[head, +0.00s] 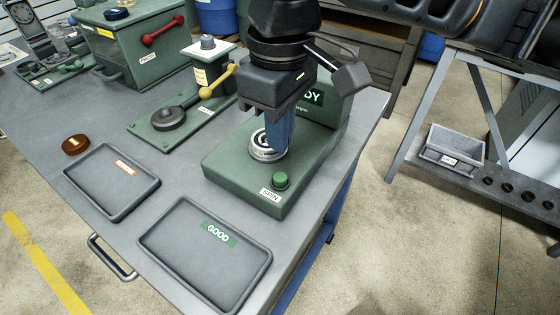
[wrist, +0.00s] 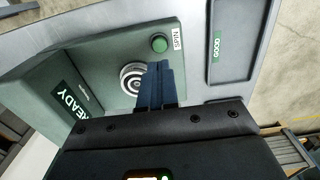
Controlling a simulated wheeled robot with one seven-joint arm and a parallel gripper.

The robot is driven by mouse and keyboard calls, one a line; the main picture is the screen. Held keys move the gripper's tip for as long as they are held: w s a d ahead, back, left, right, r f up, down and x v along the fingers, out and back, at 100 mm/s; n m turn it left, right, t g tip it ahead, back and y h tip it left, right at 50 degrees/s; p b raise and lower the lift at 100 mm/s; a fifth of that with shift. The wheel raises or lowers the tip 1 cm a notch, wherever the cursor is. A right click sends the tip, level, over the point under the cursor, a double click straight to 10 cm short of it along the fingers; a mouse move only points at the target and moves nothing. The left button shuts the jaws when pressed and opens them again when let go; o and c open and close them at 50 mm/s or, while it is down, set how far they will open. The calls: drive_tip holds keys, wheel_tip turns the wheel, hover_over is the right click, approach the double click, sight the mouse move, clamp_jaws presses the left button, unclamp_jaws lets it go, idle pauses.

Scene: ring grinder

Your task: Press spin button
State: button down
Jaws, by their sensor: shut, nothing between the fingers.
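The green spin button (head: 280,180) sits on the front right corner of the green grinder base (head: 225,170), beside a white SPIN label (head: 270,195). The button also shows in the wrist view (wrist: 159,44). My gripper (head: 275,150) points down over the silver ring chuck (head: 262,150), with its blue fingers closed together. In the wrist view my gripper (wrist: 158,70) has its fingertips beside the chuck (wrist: 132,77) and a short way from the button. I cannot tell whether the fingertips touch the chuck. A display behind reads READY (wrist: 75,100).
A GOOD tray (head: 205,255) lies in front of the grinder, and a second tray (head: 112,182) with an orange label is to its left. A brown ring (head: 76,144) lies near that tray. A lever fixture (head: 180,117) stands behind left. The table's right edge is close to the grinder.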

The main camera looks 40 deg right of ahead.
sight(280, 177)
wheel_tip(280, 177, down, 7)
drive_tip(key=shift+r, duration=0.15)
idle(0.4)
